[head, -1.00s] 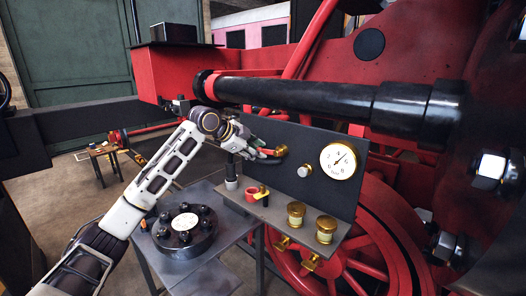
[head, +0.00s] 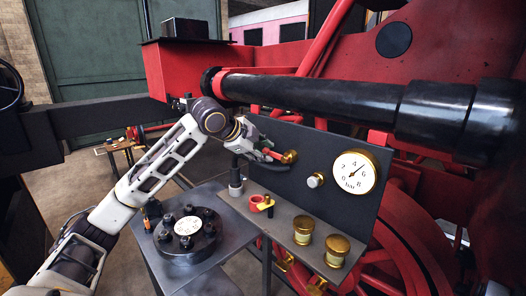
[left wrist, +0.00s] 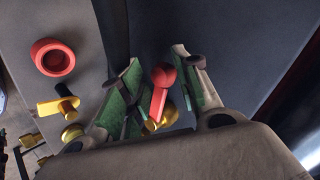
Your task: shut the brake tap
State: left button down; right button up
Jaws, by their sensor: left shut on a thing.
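The brake tap is a brass fitting (head: 290,157) on the dark upright panel, with a red lever (head: 275,155) pointing left from it. My left gripper (head: 265,153) is at this lever, its arm coming in from the left. In the left wrist view the red lever (left wrist: 158,104) with its round red knob (left wrist: 163,76) lies between the two green-padded fingers (left wrist: 160,95). The gripper is shut on the lever. Part of the tap's brass body is hidden behind the fingers. My right gripper is not in view.
A pressure gauge (head: 354,172) and a silver knob (head: 316,180) sit right of the tap. The shelf below holds a red cup (head: 257,202), a yellow-and-black piece (head: 266,205) and two brass-lidded jars (head: 337,251). A thick black pipe (head: 310,92) runs above.

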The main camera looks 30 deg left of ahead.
pick_arm(q)
jog(key=shift+w+a+r, duration=0.15)
jog(key=shift+a+r, duration=0.05)
jog(key=shift+r, duration=0.45)
jog(key=c, duration=1.2)
grip_release()
jog(key=shift+w, duration=0.1)
jog(key=shift+d+f, duration=0.1)
jog(key=shift+f, duration=0.1)
jog(key=shift+d+f, duration=0.1)
jog(key=shift+f, duration=0.05)
jog(key=shift+s, duration=0.2)
jog(key=v, duration=1.2)
